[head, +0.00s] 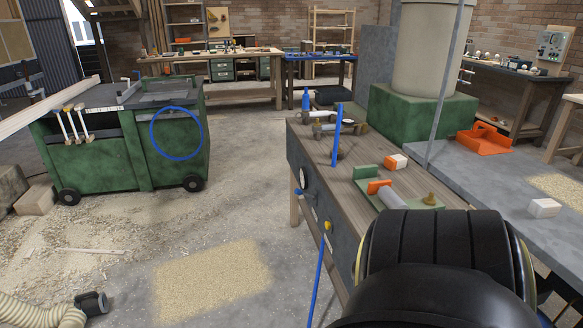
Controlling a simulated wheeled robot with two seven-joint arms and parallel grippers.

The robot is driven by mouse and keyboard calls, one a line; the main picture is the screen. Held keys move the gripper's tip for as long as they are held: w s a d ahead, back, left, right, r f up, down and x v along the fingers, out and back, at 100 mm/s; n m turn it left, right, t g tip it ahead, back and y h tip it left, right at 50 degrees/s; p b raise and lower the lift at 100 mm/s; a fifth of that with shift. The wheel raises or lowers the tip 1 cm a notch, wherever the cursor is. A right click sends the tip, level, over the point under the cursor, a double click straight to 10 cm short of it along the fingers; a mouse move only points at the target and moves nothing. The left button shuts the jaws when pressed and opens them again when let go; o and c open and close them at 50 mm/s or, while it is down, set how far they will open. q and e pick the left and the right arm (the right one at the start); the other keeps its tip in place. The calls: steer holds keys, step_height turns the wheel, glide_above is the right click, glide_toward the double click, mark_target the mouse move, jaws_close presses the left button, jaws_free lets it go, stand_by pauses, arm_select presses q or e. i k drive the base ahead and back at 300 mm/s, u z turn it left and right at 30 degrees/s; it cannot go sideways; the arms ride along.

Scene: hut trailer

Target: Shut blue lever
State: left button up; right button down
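An upright blue lever (337,135) stands on the wooden workbench (375,178), beside metal and brass pipe fittings (323,129). Its upper end points up, and I cannot tell exactly how its lower end joins the fittings. A second long blue rod (318,272) slants down in front of the bench, under a yellow knob (327,226). Neither gripper shows. A large black rounded part, likely mine, fills the lower right and hides part of the bench's near end.
The bench holds a blue bottle (306,99), an orange-and-white block (396,162) and a green tool with a grey cylinder (392,196). A green machine (125,140) with a blue ring (153,133) stands left. Floor between is open, with sawdust (212,280).

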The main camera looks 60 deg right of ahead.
mark_target(298, 191)
steer(key=z, duration=0.9)
steer(key=i, duration=1.2)
steer(key=z, duration=1.15)
